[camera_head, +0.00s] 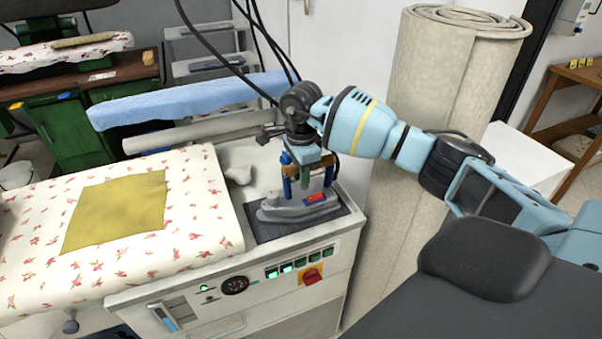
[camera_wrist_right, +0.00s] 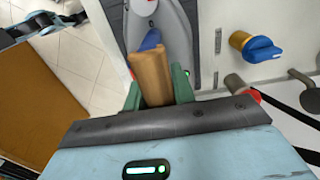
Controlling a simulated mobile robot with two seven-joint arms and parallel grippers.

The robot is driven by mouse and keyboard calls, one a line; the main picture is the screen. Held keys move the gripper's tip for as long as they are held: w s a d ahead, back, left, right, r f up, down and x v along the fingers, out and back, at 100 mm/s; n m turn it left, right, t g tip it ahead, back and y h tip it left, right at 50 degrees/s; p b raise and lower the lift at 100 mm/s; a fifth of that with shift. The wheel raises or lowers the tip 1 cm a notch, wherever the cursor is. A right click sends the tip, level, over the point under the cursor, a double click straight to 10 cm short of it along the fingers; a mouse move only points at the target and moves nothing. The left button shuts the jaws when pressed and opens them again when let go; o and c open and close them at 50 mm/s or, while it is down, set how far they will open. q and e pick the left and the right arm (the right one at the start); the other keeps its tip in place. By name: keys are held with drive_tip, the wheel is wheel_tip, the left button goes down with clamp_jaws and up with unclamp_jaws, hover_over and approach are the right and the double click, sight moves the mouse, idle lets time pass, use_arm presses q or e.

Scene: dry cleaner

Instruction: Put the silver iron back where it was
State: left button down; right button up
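The silver iron (camera_head: 290,210) is on the dark pad (camera_head: 262,229) at the right end of the pressing station, its body level. I cannot tell whether its sole fully touches the pad. It has a brown handle on blue posts and a red label on its side. My right gripper (camera_head: 306,179) reaches down from above with its green fingers on both sides of the handle, shut on it. In the right wrist view the brown handle (camera_wrist_right: 150,78) sits between the fingers, with the grey iron body (camera_wrist_right: 172,28) beyond. My left gripper is not in view.
A floral ironing board (camera_head: 200,228) with a mustard cloth (camera_head: 117,208) lies left of the pad. A blue padded arm (camera_head: 190,99) runs behind. Black cables hang above the iron. A rolled carpet (camera_head: 440,75) stands right of the station. A red switch (camera_head: 312,276) is on the front panel.

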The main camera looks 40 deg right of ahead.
drive_tip(key=o, duration=0.4)
drive_tip(key=shift+s+r, duration=0.1)
wheel_tip(320, 180, up, 12)
drive_tip(key=shift+r, duration=0.1)
idle(0.4)
